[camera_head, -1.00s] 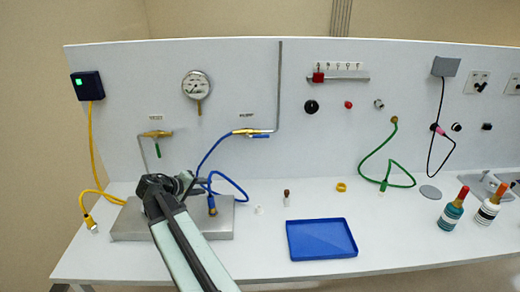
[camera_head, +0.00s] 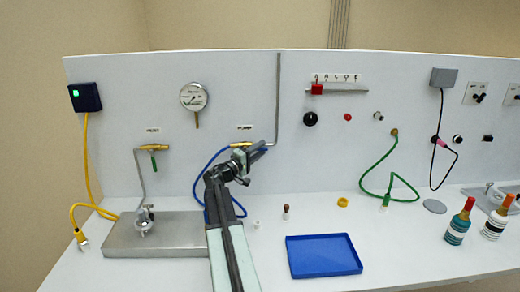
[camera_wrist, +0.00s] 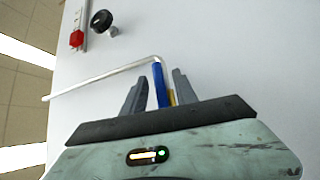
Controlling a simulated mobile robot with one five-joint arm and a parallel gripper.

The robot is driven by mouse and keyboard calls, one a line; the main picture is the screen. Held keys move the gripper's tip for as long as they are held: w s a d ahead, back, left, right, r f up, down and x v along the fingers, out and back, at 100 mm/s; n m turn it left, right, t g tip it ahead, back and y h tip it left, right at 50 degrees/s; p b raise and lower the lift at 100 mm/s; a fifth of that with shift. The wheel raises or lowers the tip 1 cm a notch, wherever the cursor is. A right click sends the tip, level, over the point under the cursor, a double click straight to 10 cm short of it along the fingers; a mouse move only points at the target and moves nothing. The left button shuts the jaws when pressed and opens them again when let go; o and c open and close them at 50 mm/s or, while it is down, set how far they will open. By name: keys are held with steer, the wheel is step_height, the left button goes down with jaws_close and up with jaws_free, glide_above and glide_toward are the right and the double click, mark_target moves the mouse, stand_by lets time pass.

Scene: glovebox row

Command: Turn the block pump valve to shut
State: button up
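The pump valve is a brass valve (camera_head: 240,146) on the upright white panel, under a small label that appears to read PUMP. My gripper (camera_head: 260,150) is at this valve and hides most of its handle in the head view. In the wrist view, the blue lever handle (camera_wrist: 160,86) lies between the two fingers of my gripper (camera_wrist: 159,74), with a sliver of brass (camera_wrist: 173,98) beside it. The fingers are open, with a gap visible on each side of the lever. In the earlier head view the lever lies roughly horizontal, along the pipe.
A grey pipe (camera_head: 277,95) rises just right of the valve. A second brass valve with a green handle (camera_head: 153,160) is at left. A metal block (camera_head: 180,238) and a blue tray (camera_head: 323,257) rest on the white bench. A red slider (camera_head: 316,89) is up right.

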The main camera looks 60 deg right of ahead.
steer(key=shift+d, duration=0.35)
jaws_close()
steer(key=shift+a, duration=0.1)
stand_by(1.1)
